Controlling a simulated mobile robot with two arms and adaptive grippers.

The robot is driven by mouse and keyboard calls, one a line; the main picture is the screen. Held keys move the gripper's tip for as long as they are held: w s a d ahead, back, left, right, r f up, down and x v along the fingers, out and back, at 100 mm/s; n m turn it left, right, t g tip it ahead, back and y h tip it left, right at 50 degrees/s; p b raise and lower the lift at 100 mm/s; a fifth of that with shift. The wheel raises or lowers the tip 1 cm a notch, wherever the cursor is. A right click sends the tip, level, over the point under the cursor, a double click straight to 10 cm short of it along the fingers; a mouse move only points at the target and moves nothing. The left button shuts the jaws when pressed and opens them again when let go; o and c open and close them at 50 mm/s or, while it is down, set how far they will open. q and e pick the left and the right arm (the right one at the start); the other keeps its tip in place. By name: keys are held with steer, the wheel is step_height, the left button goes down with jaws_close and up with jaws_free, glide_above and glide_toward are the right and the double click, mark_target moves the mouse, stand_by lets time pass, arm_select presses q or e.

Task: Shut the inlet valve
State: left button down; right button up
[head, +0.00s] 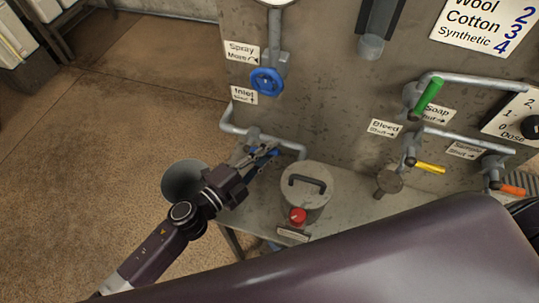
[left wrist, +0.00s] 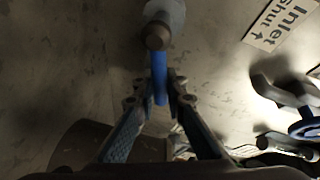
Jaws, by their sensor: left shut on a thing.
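The inlet valve's blue lever (head: 275,152) is on the grey pipe low on the panel, below the label reading Inlet with a shut arrow (head: 244,95). My left gripper (head: 264,156) is shut on this lever and partly hides it in the head view. In the left wrist view the lever (left wrist: 159,76) runs from a brown pivot (left wrist: 156,36) down between the fingertips of my left gripper (left wrist: 160,98). The inlet label (left wrist: 278,22) also shows there at the upper right. My right gripper is not in view.
A blue handwheel (head: 267,81) is above the inlet pipe. A lidded pot (head: 305,196) with a red knob stands on the bench right of my gripper, and a grey funnel (head: 184,180) is left. Green (head: 428,95), yellow (head: 431,168) and orange (head: 512,190) levers are farther right.

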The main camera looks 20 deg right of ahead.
arm_select(q)
steer(key=shift+w+a+r+n+t+h+b, duration=0.15)
steer(key=shift+r+n+h+b, duration=0.1)
steer(key=shift+n, duration=0.2)
steer(key=shift+s+a+r+n+t+h+b, duration=0.15)
steer(key=shift+n+b, duration=0.1)
steer(key=shift+n, duration=0.2)
steer(key=shift+w+a+r+n+h+b, duration=0.1)
steer(key=shift+w+r+n+h+b, duration=0.25)
steer(key=shift+n, duration=0.45)
steer(key=shift+s+r, duration=0.1)
steer(key=c, duration=2)
jaws_free()
steer(key=shift+o, duration=0.2)
steer(key=shift+a, duration=0.1)
steer(key=v, duration=1.2)
steer(key=shift+s, duration=0.15)
